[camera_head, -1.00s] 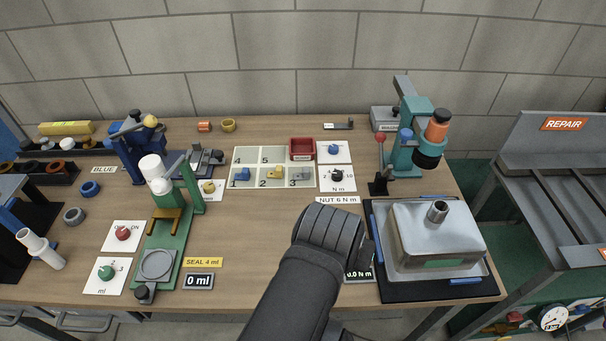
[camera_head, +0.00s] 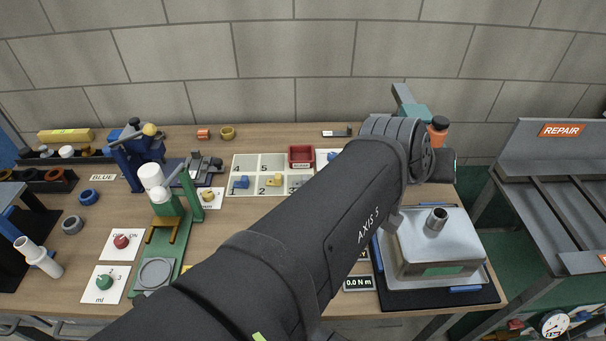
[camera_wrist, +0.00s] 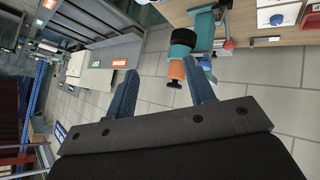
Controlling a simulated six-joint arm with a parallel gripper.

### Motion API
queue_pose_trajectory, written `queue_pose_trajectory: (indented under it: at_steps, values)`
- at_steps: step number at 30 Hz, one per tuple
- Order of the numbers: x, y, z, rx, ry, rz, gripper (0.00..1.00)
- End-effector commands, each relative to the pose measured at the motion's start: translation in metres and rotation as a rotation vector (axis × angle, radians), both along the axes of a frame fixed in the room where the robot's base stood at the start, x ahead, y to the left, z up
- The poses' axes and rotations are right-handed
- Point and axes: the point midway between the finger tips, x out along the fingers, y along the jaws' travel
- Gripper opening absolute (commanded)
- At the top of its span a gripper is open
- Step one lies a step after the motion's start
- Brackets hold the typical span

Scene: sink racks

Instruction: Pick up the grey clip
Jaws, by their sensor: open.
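The grey clip (camera_head: 303,179) is in cell 3 of the pale numbered tray (camera_head: 236,165). The blue clip (camera_head: 240,183) in cell 1 and the yellow clip (camera_head: 274,181) in cell 2 show clearly. My gripper (camera_wrist: 160,68) is open and empty in the wrist view, its two blue fingers apart. It is well away from the clip, over the right part of the bench. Its fingers are hidden in the head view. I cannot make out the grey clip in the wrist view.
The teal press with its orange cylinder (camera_wrist: 178,71) is ahead of my fingers; its top also shows in the head view (camera_head: 416,112). A red bin (camera_head: 300,155) stands at the tray's back. A metal box (camera_head: 440,247) is on the right. The repair rack (camera_head: 560,150) stands beyond.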

Motion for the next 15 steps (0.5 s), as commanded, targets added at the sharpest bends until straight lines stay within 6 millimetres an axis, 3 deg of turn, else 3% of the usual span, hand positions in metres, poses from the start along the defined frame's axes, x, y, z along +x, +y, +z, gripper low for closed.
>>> queue_pose_trajectory:
  at_steps: [1,3,7,11,15]
  values:
    - [0.014,-0.019,0.011,-0.046,0.022,0.019,0.49]
    - [0.035,-0.036,0.021,-0.105,0.065,0.07,0.49]
    - [0.081,-0.041,0.021,-0.17,0.2,0.224,0.49]
    - [0.133,-0.012,0.002,-0.194,0.385,0.446,0.49]
    - [0.178,0.036,-0.023,-0.217,0.583,0.694,0.49]
